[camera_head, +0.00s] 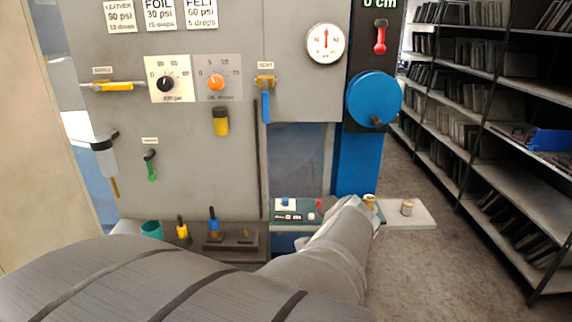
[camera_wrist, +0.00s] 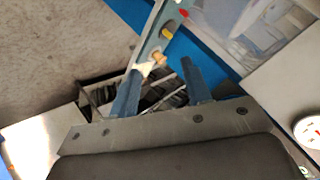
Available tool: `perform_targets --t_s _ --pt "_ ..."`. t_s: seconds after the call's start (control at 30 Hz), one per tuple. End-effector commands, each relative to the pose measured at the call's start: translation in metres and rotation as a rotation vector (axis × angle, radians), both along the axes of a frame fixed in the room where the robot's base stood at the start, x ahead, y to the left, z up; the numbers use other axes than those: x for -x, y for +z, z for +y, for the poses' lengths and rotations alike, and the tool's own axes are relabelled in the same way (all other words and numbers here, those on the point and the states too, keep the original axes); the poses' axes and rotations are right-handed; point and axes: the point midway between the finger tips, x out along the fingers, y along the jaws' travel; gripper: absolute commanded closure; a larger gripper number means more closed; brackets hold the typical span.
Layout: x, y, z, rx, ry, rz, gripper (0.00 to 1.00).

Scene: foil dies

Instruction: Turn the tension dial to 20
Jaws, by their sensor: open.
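No dial marked as tension can be read in these views, so I cannot tell which one it is. In the head view my arm hides most of the gripper.
A blue handwheel (camera_head: 373,98) and a round gauge (camera_head: 326,43) are at the upper right of the machine. Dark racks (camera_head: 490,130) stand at right.

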Motion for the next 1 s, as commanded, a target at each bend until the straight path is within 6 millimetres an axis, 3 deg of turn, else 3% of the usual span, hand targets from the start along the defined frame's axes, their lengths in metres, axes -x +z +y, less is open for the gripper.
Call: perform_targets --t_s 0.3,0.5,0.73,0.87,1.0 --pt "-0.107 -0.030 0.060 0.235 0.131 -0.102 0.56" --pt "-0.158 -0.066 0.118 0.438 0.179 -0.133 0.56" --pt "-0.180 -0.100 0.168 0.633 0.201 -0.133 0.56" --pt "-0.183 -0.108 0.179 0.682 0.202 -0.130 0.56" --pt "-0.190 -0.112 0.178 0.693 0.199 -0.129 0.56"
